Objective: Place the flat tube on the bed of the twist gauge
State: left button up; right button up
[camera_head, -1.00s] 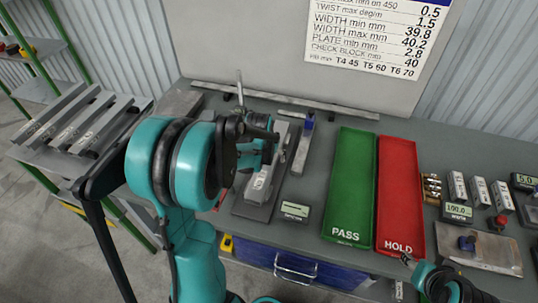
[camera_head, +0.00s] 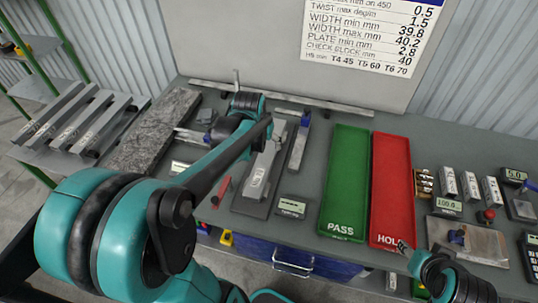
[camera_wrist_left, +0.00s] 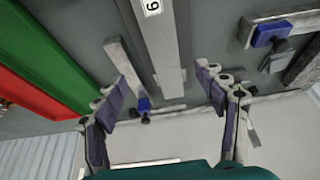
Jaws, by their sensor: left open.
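The flat tube (camera_head: 262,172), a grey bar with a small white label, lies lengthwise on the twist gauge (camera_head: 247,206), a dark grey base plate left of the trays. The tube shows in the left wrist view (camera_wrist_left: 160,45), with a label at its near end. My left gripper (camera_wrist_left: 167,100) is open and empty, its fingers apart on either side of the tube's far end, apparently above it.
The green PASS tray (camera_head: 345,175) and red HOLD tray (camera_head: 391,185) lie to the right. A narrow bar with a blue piece (camera_head: 299,148) lies beside the gauge. A small display (camera_head: 292,207) stands in front. A mottled stone slab (camera_head: 152,130) is left, beside a rack of bars.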

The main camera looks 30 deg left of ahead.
pick_arm(q)
jog(key=s+d+r+m+t+h, duration=0.1)
jog(key=s+d+r+m+t, duration=0.1)
jog(key=s+d, duration=1.1)
jog(key=shift+s+d+r+m+t, duration=0.3)
jog(key=shift+s+d+r+t, duration=0.1)
jog(key=shift+s, duration=0.15)
